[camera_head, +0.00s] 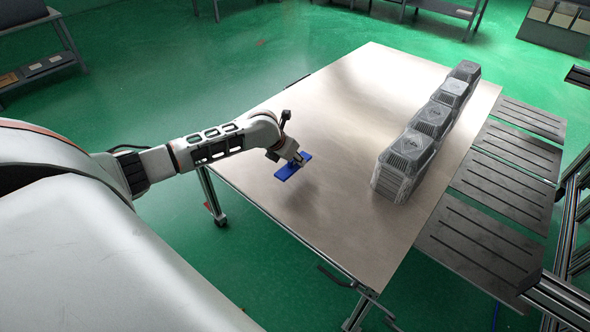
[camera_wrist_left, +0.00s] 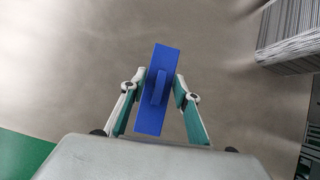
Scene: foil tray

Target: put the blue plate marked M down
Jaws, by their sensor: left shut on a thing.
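The blue plate (camera_head: 290,170) is a small flat rectangle over the left part of the table. My left gripper (camera_head: 299,159) is shut on it. In the left wrist view the plate (camera_wrist_left: 152,119) lies between the two fingers of the gripper (camera_wrist_left: 160,82), with a raised blue rib along its middle. A soft shadow on the table to the lower right of the plate suggests it is held above the surface. No letter M is legible on it. My right gripper is not in view.
The table (camera_head: 340,110) has a wide bare top around the plate. A row of several grey ribbed blocks (camera_head: 407,155) stands along its right side, also showing in the left wrist view (camera_wrist_left: 290,32). Dark slotted panels (camera_head: 505,185) lie beyond the right edge.

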